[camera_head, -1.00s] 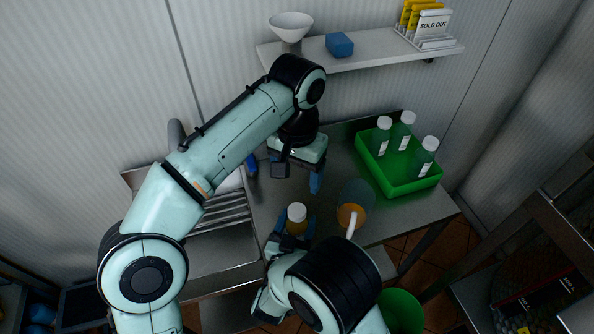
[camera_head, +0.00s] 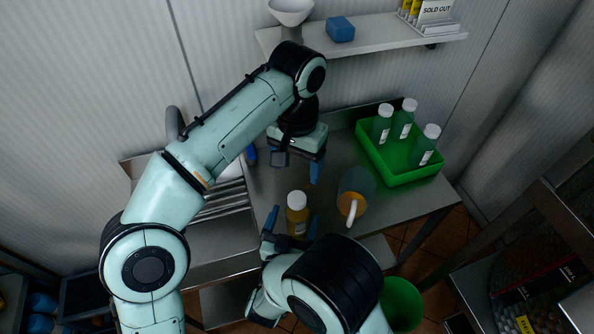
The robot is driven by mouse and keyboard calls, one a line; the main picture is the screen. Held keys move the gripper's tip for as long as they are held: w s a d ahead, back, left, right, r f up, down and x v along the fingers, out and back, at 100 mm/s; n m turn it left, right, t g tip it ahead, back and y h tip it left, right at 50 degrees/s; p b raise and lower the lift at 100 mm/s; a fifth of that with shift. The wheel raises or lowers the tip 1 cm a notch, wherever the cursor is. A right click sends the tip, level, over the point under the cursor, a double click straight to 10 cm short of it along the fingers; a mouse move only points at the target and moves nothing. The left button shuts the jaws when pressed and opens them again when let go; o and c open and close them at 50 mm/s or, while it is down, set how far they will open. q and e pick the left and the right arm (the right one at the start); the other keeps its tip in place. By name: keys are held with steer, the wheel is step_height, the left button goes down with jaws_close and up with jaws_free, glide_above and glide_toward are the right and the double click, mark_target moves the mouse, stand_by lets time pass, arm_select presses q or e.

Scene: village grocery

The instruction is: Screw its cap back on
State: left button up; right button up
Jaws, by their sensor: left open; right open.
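A small bottle with amber contents (camera_head: 297,222) stands upright on the steel counter, a white cap (camera_head: 297,198) seated on its top; whether it is screwed tight I cannot tell. My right gripper (camera_head: 291,226) is open, its blue fingers on either side of the bottle and apart from it; its wrist hides the bottle's foot. My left gripper (camera_head: 298,167) is open and empty above the counter, behind the bottle. A jug (camera_head: 357,186) with amber contents and a pale handle stands right of the bottle.
A green crate (camera_head: 403,178) with several white-capped bottles (camera_head: 383,125) stands at the counter's back right. Above it, a wall shelf (camera_head: 375,47) holds a white bowl (camera_head: 291,10), a blue block (camera_head: 340,29) and a sold-out sign (camera_head: 436,10). A green bin (camera_head: 402,303) stands below.

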arm_select(q)
steer(key=f+b, duration=0.2)
steer(key=f, duration=0.1)
steer(key=shift+s, duration=0.35)
arm_select(e)
steer(key=v, duration=1)
steer(key=shift+s, duration=0.2)
